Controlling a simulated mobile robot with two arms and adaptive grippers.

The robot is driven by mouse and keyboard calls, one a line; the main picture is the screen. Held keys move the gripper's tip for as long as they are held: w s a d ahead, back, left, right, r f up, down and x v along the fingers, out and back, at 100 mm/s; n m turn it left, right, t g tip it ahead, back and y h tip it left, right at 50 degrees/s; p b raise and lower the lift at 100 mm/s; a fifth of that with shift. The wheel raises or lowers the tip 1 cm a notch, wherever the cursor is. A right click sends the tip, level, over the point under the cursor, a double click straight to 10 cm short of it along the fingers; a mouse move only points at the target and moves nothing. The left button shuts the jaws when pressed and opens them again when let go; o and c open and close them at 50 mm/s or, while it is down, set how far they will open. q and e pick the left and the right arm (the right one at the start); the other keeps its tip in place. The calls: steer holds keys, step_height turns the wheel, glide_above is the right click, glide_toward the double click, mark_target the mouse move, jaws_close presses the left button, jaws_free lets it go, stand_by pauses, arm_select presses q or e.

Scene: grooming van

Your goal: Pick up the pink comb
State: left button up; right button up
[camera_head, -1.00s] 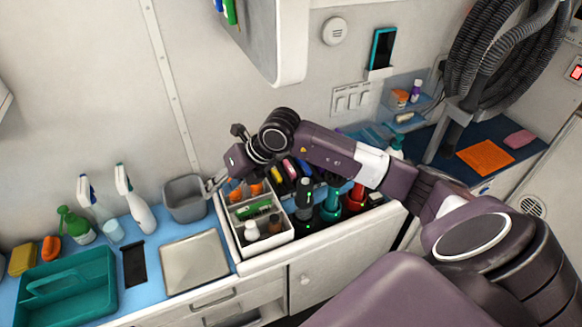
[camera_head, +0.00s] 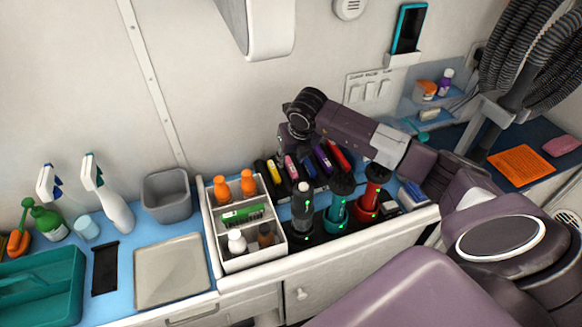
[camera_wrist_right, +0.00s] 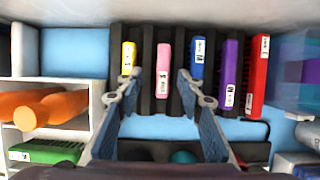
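The pink comb (camera_wrist_right: 162,65) stands upright in a dark slotted rack, between a yellow comb (camera_wrist_right: 128,58) and a blue one (camera_wrist_right: 199,57). It also shows in the head view (camera_head: 290,166), just below my right wrist. My right gripper (camera_wrist_right: 158,86) is open, with one finger to each side of the pink comb in the right wrist view. I see no finger touching it. In the head view the fingers are mostly hidden by the wrist. My left gripper is not in view.
Purple (camera_wrist_right: 229,75) and red (camera_wrist_right: 257,75) combs stand farther right in the rack. A white caddy (camera_head: 257,262) with orange bottles is left of it. Dark, teal and red clippers (camera_head: 372,187) stand in front. The wall is close behind.

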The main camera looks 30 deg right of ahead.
mark_target(291, 165)
steer(key=p+x, duration=0.1)
steer(key=x, duration=0.2)
steer(key=shift+s+d+f, duration=0.1)
steer(key=shift+s+d, duration=0.05)
steer(key=shift+w+d+f, duration=0.1)
steer(key=shift+w+f, duration=0.1)
steer(key=shift+f, duration=0.25)
steer(key=shift+c, duration=0.9)
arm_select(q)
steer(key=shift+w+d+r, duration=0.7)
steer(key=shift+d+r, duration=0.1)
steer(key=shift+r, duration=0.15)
arm_select(e)
jaws_close()
